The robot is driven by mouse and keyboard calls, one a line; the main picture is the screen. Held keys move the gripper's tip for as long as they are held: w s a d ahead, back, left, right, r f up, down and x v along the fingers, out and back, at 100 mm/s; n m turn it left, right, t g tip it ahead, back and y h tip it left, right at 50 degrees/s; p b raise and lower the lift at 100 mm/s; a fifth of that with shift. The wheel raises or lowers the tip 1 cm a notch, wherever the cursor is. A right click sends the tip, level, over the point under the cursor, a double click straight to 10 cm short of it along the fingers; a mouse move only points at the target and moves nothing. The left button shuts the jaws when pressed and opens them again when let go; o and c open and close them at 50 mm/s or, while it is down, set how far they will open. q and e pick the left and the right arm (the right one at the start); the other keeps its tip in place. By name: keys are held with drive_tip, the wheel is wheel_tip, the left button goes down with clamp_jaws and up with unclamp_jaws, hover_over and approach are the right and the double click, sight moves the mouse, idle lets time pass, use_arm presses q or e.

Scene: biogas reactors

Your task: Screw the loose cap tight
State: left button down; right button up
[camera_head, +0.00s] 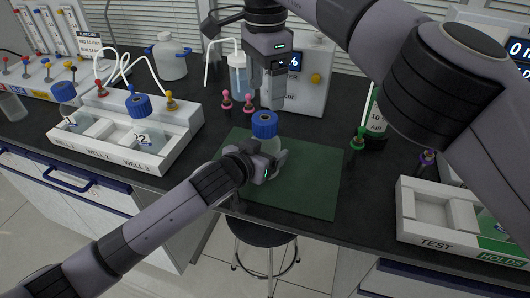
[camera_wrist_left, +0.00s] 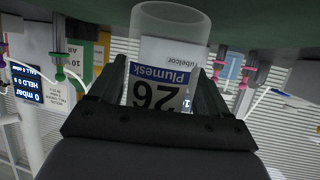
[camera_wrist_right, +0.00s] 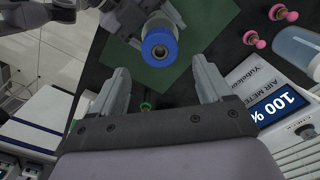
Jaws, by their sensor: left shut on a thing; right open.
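A clear bottle (camera_head: 270,146) with a blue cap (camera_head: 264,124) stands on the green mat (camera_head: 315,180). Its label reading 26 faces the left wrist view (camera_wrist_left: 160,85), upside down there. My left gripper (camera_head: 268,168) is shut around the bottle's body, below the cap. My right gripper (camera_head: 272,98) points down above and behind the cap, open and empty. In the right wrist view the blue cap (camera_wrist_right: 160,47) shows from above, beyond the open fingers and apart from them. I cannot tell how tightly the cap sits.
A white rack (camera_head: 125,150) with wells and blue-capped bottles is on the left. The air meter box (camera_head: 305,85) stands behind the mat, near pink-topped fittings (camera_head: 248,104). A white TEST tray (camera_head: 440,215) is at right. A green-topped fitting (camera_head: 357,140) stands beside the mat.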

sight(265, 119)
drive_tip(key=shift+f, duration=4.05)
drive_tip(key=shift+c, duration=0.3)
drive_tip(key=c, duration=1)
drive_tip(key=shift+m, duration=1.6)
drive_tip(key=o, duration=1.2)
drive_tip(key=shift+r, duration=0.1)
